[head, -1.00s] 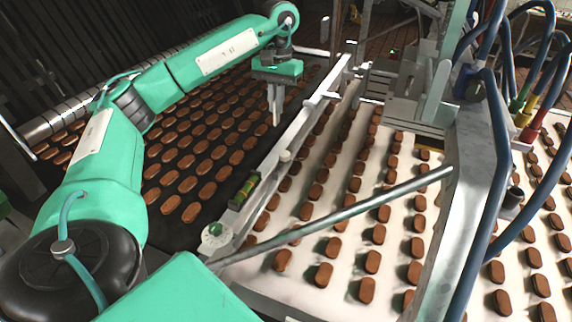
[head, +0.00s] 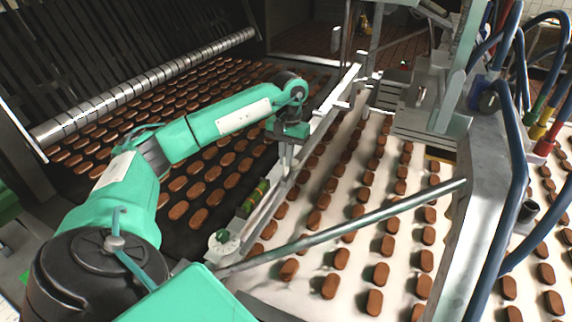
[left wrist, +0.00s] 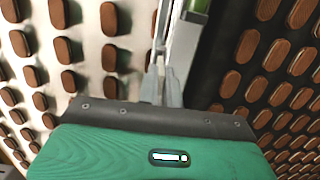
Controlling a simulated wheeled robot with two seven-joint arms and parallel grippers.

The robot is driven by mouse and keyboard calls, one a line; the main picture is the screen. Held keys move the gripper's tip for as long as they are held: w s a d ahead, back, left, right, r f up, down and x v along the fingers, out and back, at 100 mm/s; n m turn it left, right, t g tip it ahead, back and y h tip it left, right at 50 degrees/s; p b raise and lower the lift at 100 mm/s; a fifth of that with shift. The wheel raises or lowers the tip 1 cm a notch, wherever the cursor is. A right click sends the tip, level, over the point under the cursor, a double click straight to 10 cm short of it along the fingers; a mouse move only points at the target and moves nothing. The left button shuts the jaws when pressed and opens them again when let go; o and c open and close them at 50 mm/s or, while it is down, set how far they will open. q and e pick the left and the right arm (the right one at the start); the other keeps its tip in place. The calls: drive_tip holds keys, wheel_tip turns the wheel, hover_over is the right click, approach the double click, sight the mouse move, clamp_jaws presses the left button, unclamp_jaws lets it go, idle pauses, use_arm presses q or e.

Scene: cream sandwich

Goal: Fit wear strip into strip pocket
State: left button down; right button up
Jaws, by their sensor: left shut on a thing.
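My left gripper (head: 286,160) is pointing down at the long metal rail (head: 328,112) between the dark belt and the white belt. Its jaws are shut on a thin pale piece, which looks like the wear strip but is mostly hidden by the fingers. In the left wrist view the gripper (left wrist: 162,85) is over the rail (left wrist: 184,50), with its narrow grey fingers close together. I cannot make out the strip pocket, nor whether the held piece touches the rail. My right gripper is not in view.
A green level vial (head: 254,197) and a pale round disc (head: 222,245) sit on the rail's near end. A grey bar (head: 350,228) crosses over the white belt. Brown biscuits in rows cover both belts. Blue hoses (head: 520,150) hang at the right.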

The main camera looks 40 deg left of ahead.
sight(285, 175)
use_arm(q)
wheel_tip(285, 175, down, 3)
drive_tip(key=shift+f+p, duration=0.1)
drive_tip(key=shift+p, duration=0.4)
drive_tip(key=shift+f, duration=0.25)
drive_tip(key=shift+f+b, duration=0.2)
drive_tip(key=shift+b, duration=0.1)
drive_tip(key=c, duration=1.6)
unclamp_jaws()
drive_tip(key=shift+r, duration=0.1)
